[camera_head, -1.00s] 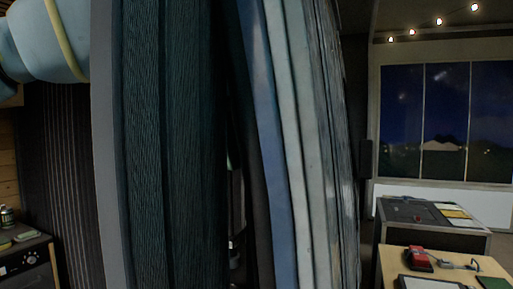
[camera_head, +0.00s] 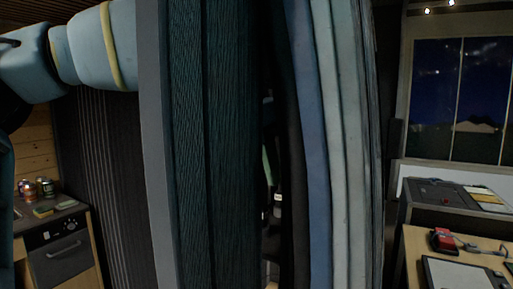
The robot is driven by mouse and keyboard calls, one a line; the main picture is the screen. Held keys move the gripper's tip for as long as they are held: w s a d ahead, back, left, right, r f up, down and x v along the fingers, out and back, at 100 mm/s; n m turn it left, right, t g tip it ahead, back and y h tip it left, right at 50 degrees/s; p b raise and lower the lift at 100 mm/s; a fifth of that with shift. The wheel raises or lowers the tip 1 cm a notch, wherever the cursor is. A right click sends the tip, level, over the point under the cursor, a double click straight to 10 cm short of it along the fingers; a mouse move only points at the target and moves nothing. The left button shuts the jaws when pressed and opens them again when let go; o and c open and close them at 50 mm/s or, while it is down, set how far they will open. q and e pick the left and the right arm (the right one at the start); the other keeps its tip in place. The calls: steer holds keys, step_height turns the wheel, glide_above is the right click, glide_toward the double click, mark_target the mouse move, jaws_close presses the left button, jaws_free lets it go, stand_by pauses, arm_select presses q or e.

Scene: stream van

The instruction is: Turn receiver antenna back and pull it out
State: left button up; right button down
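I cannot make out the receiver or its antenna in this view. Part of my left arm, light blue with a yellow band, comes in at the upper left and passes out of sight at a grey panel edge (camera_head: 154,150). No fingers of my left gripper can be made out. My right gripper does not show. Through a narrow dark gap in the middle I see a small dark thing with a pale band (camera_head: 277,205), too small to name.
A dark ribbed curtain (camera_head: 205,150) and hanging blue and pale folds (camera_head: 315,130) fill the middle, very close. At left is an oven (camera_head: 60,258) under a counter with small jars (camera_head: 45,187). At right, a red device (camera_head: 443,240) lies on a wooden desk (camera_head: 415,245), before a window (camera_head: 480,90).

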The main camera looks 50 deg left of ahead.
arm_select(q)
steer(key=shift+f, duration=0.15)
steer(key=shift+c, duration=0.4)
jaws_close()
steer(key=m+h, duration=0.1)
steer(key=m, duration=0.2)
steer(key=shift+m, duration=0.3)
steer(key=shift+m+g+h, duration=0.3)
steer(key=shift+m, duration=1.1)
